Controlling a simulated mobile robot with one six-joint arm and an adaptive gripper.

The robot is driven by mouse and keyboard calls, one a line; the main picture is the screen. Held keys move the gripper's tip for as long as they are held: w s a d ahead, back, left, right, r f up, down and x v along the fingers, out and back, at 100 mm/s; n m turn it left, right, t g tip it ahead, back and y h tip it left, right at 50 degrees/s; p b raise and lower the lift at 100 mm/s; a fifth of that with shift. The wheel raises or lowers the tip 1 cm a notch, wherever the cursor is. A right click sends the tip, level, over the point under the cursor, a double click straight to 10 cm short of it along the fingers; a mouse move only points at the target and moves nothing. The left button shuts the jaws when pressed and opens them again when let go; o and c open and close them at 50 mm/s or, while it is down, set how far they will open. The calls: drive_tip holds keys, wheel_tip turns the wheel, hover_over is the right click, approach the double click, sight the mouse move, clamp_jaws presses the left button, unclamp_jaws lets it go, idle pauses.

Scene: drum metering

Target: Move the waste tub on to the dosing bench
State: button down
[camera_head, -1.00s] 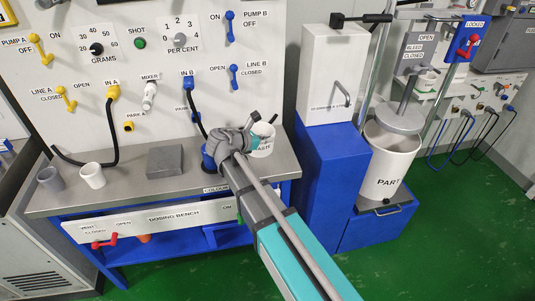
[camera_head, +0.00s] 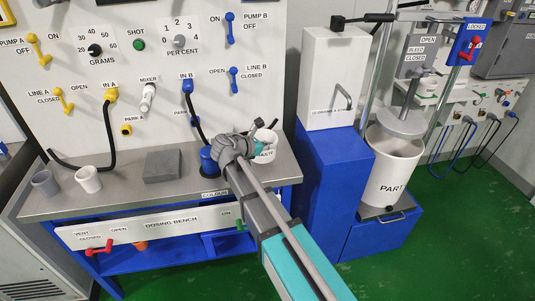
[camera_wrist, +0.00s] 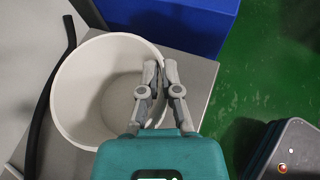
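The white waste tub (camera_head: 266,144) is at the right end of the dosing bench (camera_head: 130,200), over its grey top, partly hidden behind my gripper (camera_head: 250,150). In the wrist view the tub (camera_wrist: 95,95) looks round, open, upright and empty. My gripper (camera_wrist: 160,68) is at the right side of its rim, with one finger inside and one outside. The fingers are close together on the wall. I cannot tell for sure whether the tub's base touches the bench top.
A blue cup (camera_head: 208,160) stands just left of the tub. A grey block (camera_head: 162,166), a white cup (camera_head: 88,179) and a grey cup (camera_head: 45,183) are further left. A black hose (camera_wrist: 48,105) runs beside the tub. A blue cabinet (camera_head: 332,175) stands to the right.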

sight(264, 152)
drive_tip(key=shift+w+f+b, duration=0.2)
drive_tip(key=shift+f+b, duration=1.3)
drive_tip(key=shift+f, duration=0.2)
drive_tip(key=shift+f, duration=0.1)
drive_tip(key=c, duration=0.8)
unclamp_jaws()
drive_tip(key=p+v, duration=0.4)
drive_tip(key=v, duration=0.8)
drive_tip(key=shift+p, duration=0.3)
drive_tip(key=shift+d, duration=0.1)
